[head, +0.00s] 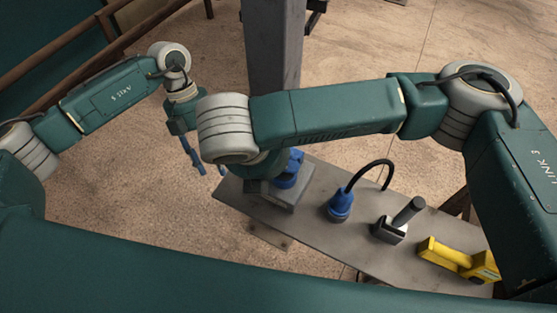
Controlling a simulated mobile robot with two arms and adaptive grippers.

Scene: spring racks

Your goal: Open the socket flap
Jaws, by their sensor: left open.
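A blue socket (289,168) stands on a grey block (289,195) at the left part of a grey board. My right arm's wrist covers part of the socket, and I cannot tell which part of it is the flap or how far that stands open. My left gripper (212,172) is open and empty, with its blue fingers pointing down, to the left of the block and apart from it. My right arm reaches across above the board; its fingers are hidden behind its own wrist.
On the grey board (310,222) stand a blue plug with a black cable (341,206), a black-and-metal lever-like piece (390,229) and a yellow tool (455,258). A grey post (272,45) rises behind. Brown rails (60,45) run at upper left. Floor is clear left of the board.

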